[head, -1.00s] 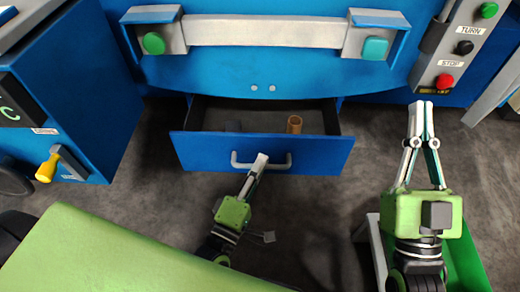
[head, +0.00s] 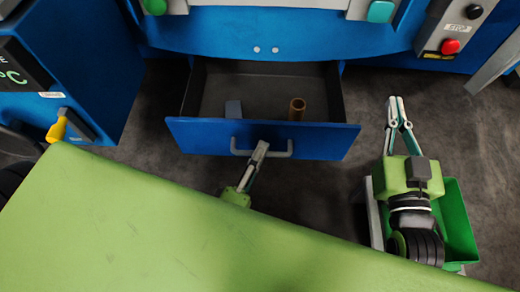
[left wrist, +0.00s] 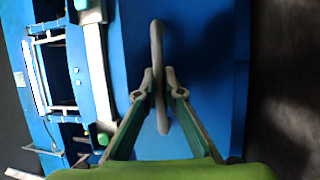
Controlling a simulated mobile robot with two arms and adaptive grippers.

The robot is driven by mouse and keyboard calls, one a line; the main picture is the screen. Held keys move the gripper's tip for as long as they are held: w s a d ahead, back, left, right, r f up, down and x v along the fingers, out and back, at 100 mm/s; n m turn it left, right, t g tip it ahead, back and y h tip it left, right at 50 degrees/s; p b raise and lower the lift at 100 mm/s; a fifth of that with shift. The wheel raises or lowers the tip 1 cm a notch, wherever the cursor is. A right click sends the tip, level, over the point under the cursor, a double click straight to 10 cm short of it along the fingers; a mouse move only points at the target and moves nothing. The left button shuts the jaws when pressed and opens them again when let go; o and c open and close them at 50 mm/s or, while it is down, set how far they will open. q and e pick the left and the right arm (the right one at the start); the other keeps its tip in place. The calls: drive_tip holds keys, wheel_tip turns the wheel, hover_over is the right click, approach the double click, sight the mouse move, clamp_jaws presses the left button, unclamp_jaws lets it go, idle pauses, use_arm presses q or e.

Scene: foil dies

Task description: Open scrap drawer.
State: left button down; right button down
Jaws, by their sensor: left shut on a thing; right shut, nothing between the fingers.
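The blue scrap drawer (head: 325,142) is pulled out from the blue machine in the head view. Inside it are a small grey block (head: 233,109) and a brown cylinder (head: 297,109). Its grey bar handle (head: 280,153) is on the front panel. My left gripper (head: 262,147) is shut on this handle. In the left wrist view the handle (left wrist: 156,40) passes between the fingertips of my left gripper (left wrist: 160,83). My right gripper (head: 396,103) is shut and empty, to the right of the drawer and apart from it.
A light green surface (head: 150,215) fills the lower left. A green bin (head: 457,220) stands beside my right arm. The control panel with a red stop button (head: 450,46) is at upper right. A yellow-handled lever (head: 56,130) is at left. Dark floor lies around the drawer.

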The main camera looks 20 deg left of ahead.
use_arm(q)
drive_tip(key=c, duration=2.1)
unclamp_jaws()
drive_tip(key=shift+c, duration=0.2)
drive_tip(key=v, duration=1.2)
